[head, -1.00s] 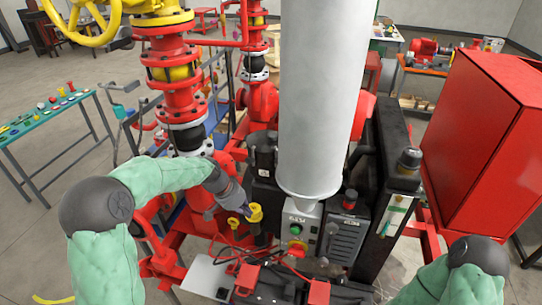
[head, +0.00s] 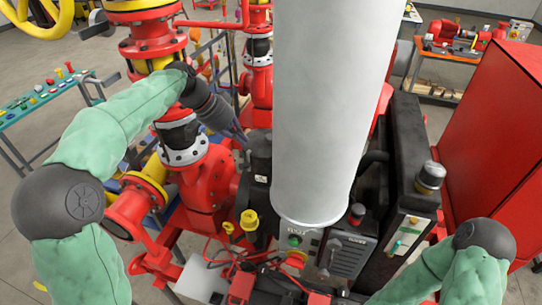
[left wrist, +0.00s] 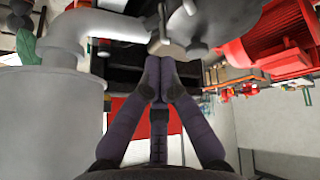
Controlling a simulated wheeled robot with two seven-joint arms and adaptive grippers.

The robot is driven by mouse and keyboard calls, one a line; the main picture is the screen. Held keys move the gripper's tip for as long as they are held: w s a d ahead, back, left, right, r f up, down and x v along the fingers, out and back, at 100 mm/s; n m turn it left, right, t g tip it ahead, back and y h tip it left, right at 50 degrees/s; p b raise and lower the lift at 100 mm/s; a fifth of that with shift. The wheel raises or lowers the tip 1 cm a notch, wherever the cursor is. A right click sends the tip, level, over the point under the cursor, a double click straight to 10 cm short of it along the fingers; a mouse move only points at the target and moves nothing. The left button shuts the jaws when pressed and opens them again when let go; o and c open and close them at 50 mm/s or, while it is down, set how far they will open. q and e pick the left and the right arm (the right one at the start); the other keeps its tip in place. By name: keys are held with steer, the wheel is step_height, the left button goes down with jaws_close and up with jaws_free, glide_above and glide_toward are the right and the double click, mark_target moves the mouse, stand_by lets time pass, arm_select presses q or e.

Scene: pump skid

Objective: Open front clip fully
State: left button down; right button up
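My left gripper (head: 243,140) points right and down, just left of a large pale grey cylinder (head: 318,110), beside a black housing (head: 258,165). In the left wrist view my left gripper (left wrist: 160,68) has its fingertips together, with nothing clearly held between them. A small grey block (left wrist: 165,46) shows just beyond the tips; I cannot tell whether they touch it. I cannot make out the front clip with certainty in either view. My right gripper is out of view; only part of the right arm shows at the lower right.
Red pipework with flanges (head: 205,185) stands close below my left forearm. A red cabinet (head: 490,150) stands at right. A tool table (head: 45,105) is at far left.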

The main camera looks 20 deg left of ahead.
mark_target(264, 160)
arm_select(q)
steer(key=x, duration=0.4)
steer(key=p+x, duration=0.1)
steer(key=x, duration=0.7)
steer(key=shift+s+d+p, duration=0.35)
steer(key=shift+p, duration=0.05)
steer(key=shift+w+d+f, duration=0.1)
steer(key=shift+d+f, duration=0.45)
steer(key=shift+d, duration=0.05)
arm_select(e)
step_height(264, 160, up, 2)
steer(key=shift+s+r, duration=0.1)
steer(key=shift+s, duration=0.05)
